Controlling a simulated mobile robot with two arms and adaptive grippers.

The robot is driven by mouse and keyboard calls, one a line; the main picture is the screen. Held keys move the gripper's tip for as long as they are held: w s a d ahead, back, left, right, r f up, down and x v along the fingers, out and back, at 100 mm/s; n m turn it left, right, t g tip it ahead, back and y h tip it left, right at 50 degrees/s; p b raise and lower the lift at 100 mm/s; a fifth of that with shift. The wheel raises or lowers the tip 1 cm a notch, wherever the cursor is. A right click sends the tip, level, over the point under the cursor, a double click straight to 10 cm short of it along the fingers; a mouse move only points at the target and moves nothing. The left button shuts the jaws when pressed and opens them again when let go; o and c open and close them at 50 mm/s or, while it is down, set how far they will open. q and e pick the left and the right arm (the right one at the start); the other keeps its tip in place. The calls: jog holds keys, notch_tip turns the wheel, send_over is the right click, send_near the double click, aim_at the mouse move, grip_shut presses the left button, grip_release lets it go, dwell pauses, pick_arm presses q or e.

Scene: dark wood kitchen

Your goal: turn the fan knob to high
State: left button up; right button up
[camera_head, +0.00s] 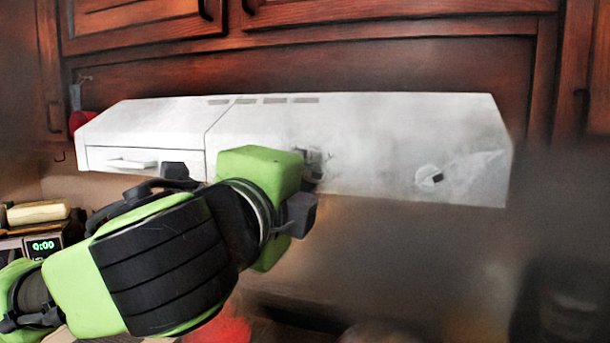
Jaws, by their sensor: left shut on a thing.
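The white range hood (370,130) hangs under the dark wood cabinets. A round white knob (429,178) with a dark mark is on the right of its sloping front, clear of my gripper. My left gripper (312,165) reaches in from the left, with its fingertips at the middle of the hood front. It is shut on a knob there, which the gripper almost wholly hides. I cannot read any label or the setting of that knob. My right gripper is not in view.
Wooden cabinets (400,55) are directly above the hood. A white drawer-like front with a handle (132,163) is at the hood's left end. A clock display (43,246) glows at lower left. The space below the hood's right half looks free but blurred.

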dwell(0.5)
pick_arm(q)
jog(key=o, duration=1.1)
jog(key=shift+c, duration=0.2)
jog(key=v, duration=1.2)
